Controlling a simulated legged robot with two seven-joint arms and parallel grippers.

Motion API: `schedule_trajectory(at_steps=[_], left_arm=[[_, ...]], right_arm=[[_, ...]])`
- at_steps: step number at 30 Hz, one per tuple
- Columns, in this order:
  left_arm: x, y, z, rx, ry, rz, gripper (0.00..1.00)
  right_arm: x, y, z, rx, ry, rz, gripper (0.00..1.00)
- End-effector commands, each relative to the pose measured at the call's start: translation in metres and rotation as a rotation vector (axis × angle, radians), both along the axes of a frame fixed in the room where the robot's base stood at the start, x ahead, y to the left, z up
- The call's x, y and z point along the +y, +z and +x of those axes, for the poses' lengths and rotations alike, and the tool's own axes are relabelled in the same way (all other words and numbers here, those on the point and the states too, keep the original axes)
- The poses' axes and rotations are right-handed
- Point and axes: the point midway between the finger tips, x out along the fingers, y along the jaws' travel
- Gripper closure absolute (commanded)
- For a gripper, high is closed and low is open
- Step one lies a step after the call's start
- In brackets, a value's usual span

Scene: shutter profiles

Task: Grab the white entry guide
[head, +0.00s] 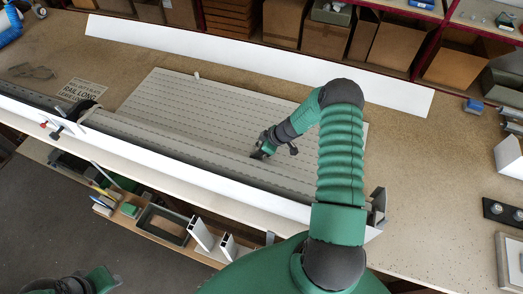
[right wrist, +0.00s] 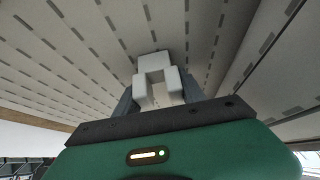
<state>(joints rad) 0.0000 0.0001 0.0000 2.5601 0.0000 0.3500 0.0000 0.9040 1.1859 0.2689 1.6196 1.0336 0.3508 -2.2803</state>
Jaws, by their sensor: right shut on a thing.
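The white entry guide (right wrist: 153,66) is a small white block with two prongs, seen in the right wrist view between the fingers of my right gripper (right wrist: 158,88). My right gripper is shut on it, close over the pale slatted shutter panel (right wrist: 90,50). In the head view my right gripper (head: 262,151) is at the panel's front part, and the guide is hidden there by the fingers. A similar small white piece (head: 196,75) stands at the panel's back edge.
The slatted panel (head: 180,95) lies on the workbench (head: 440,150). A long white profile (head: 250,60) lies behind it and a white rail (head: 200,182) runs along the front edge. A sign (head: 82,90) lies left. Cardboard boxes (head: 395,42) fill the back shelf. The bench's right part has free room.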

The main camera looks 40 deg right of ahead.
Motion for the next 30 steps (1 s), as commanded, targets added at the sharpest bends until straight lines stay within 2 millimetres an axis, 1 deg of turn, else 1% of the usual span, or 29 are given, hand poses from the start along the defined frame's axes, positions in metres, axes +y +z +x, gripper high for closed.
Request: schedule_trajectory(at_steps=[1, 5, 12, 16, 20, 25, 30], left_arm=[[0.0, 0.0, 0.0, 0.0, 0.0, 0.0, 0.64], [0.0, 0.0, 0.0, 0.0, 0.0, 0.0, 0.64], [0.0, 0.0, 0.0, 0.0, 0.0, 0.0, 0.64], [0.0, -0.004, 0.0, 0.0, 0.0, 0.0, 0.64], [0.0, -0.013, 0.0, 0.0, 0.0, 0.0, 0.64], [0.0, -0.024, 0.0, 0.0, 0.0, 0.0, 0.64], [0.0, -0.024, 0.0, 0.0, 0.0, 0.0, 0.64]], right_arm=[[0.0, 0.0, 0.0, 0.001, 0.0, 0.0, 0.74], [0.0, 0.0, 0.0, 0.001, 0.0, 0.0, 0.91], [0.0, 0.001, 0.0, 0.001, 0.001, -0.001, 0.92], [-0.001, 0.01, 0.001, -0.001, 0.0, -0.002, 0.92], [-0.001, 0.034, 0.001, -0.003, 0.002, -0.007, 0.92], [0.0, 0.076, 0.0, -0.003, 0.001, -0.007, 0.92], [0.0, 0.107, 0.001, -0.003, 0.001, -0.003, 0.92]])
